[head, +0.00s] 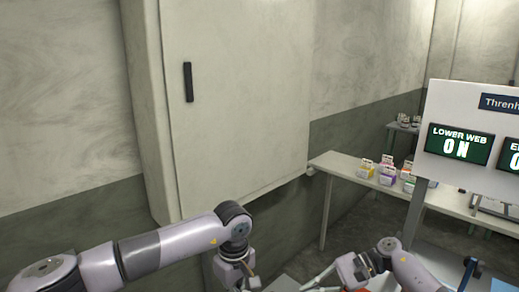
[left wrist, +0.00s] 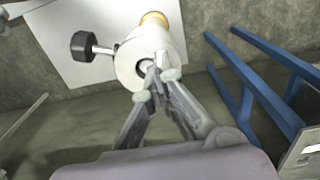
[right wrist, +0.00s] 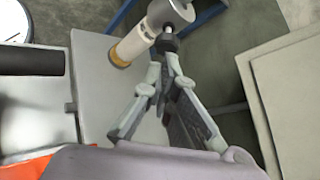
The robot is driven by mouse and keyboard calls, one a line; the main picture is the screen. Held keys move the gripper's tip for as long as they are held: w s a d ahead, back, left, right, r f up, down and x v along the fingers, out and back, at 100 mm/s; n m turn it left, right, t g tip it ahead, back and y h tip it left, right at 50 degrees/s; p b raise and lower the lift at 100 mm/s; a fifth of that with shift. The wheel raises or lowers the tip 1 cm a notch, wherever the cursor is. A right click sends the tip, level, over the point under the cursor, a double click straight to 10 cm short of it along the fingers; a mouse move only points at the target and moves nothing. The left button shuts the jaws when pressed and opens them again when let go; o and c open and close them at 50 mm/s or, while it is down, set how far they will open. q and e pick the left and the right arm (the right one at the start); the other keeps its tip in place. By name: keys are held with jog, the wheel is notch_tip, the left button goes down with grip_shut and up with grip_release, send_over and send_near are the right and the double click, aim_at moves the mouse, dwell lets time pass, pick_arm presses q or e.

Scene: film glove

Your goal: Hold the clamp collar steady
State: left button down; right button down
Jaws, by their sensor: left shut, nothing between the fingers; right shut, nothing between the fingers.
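A pale cylindrical part (left wrist: 140,55) with a dark bore, a yellow end and a black knob (left wrist: 84,46) on a side rod shows in the left wrist view; I cannot tell for sure that it is the clamp collar. My left gripper (left wrist: 160,72) is shut and empty, its tips in front of the bore's edge; contact is unclear. In the right wrist view, a grey round part (right wrist: 172,14) sits at the end of a white cylinder (right wrist: 132,44) with an orange band. My right gripper (right wrist: 164,62) is shut and empty, its tips near a dark piece below the grey part.
A white panel (head: 443,108) with green displays, one reading ON, stands at the right. A bench (head: 340,166) with several small coloured boxes is along the wall. A pale wall cabinet (head: 240,100) is behind. Blue frame legs (left wrist: 262,85) stand right of the cylinder in the left wrist view.

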jog(key=s+a, duration=0.3)
jog(key=a, duration=0.3)
jog(key=shift+f, duration=0.2)
jog(key=shift+w+a+f, duration=0.2)
jog(key=shift+w+f, duration=0.05)
jog(key=shift+w, duration=0.1)
dwell(0.8)
jog(key=shift+r, duration=0.1)
jog(key=shift+w+a+r, duration=0.35)
jog(key=shift+w+r, duration=0.2)
jog(key=shift+w, duration=0.5)
jog(key=shift+r, duration=0.1)
dwell(0.5)
